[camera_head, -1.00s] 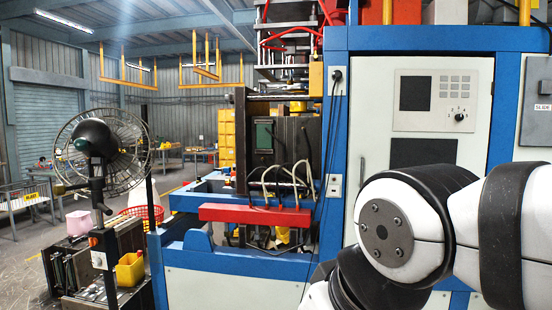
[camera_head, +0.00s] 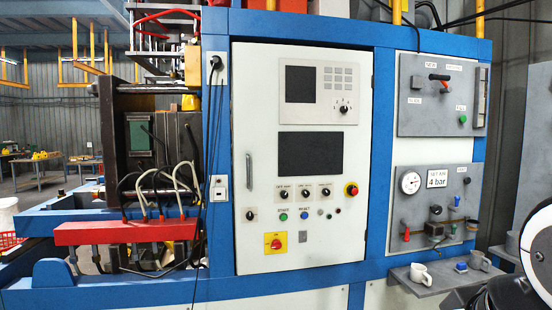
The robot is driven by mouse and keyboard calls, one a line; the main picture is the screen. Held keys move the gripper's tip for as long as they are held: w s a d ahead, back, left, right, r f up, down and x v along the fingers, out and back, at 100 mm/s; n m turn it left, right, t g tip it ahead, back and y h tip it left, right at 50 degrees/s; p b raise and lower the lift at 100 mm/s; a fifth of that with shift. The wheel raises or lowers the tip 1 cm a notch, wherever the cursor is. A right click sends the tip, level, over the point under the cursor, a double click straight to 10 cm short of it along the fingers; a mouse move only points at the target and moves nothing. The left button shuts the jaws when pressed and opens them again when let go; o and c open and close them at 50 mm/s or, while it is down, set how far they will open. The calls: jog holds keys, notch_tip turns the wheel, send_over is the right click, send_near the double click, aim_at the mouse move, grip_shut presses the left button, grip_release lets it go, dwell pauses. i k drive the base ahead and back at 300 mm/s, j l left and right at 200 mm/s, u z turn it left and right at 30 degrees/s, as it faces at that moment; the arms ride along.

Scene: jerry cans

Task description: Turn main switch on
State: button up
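The main switch (camera_head: 275,242) is a red rotary knob on a yellow square plate, low on the white control cabinet door (camera_head: 258,140). A red emergency-stop style button (camera_head: 351,189) sits higher on the same door, to the right. The exact angle of the red knob is too small to tell. My gripper is not in view. Only part of my white and black arm shows at the lower right edge, apart from the switch.
Right of the door are two grey panels, one with a lever (camera_head: 439,77), one with a gauge (camera_head: 410,182). The machine with a red bar (camera_head: 125,231) stands left. The cabinet front looks clear.

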aim_at(276, 244)
jog(key=i+l+u, duration=0.15)
jog(key=i+u, duration=0.25)
jog(key=i+l+u, duration=0.4)
jog(key=i+j, duration=0.1)
